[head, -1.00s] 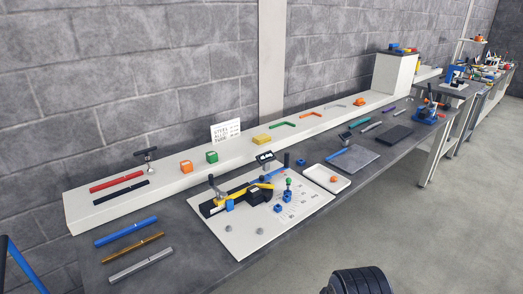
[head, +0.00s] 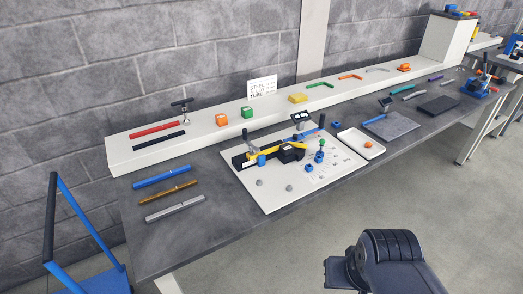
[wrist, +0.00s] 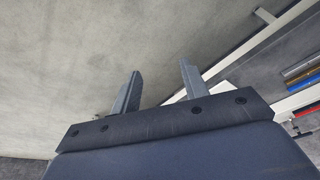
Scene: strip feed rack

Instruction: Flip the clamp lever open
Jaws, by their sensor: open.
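A black and yellow fixture (head: 272,155) sits on a white board (head: 268,196) on the grey bench.
Blue, brown and grey tubes (head: 174,207) lie left of the board. A white shelf (head: 128,156) runs behind with blocks and a sign (head: 262,88). A white tray (head: 361,144) is to the right. A blue-framed trolley (head: 95,232) stands at left. The floor in front is clear.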

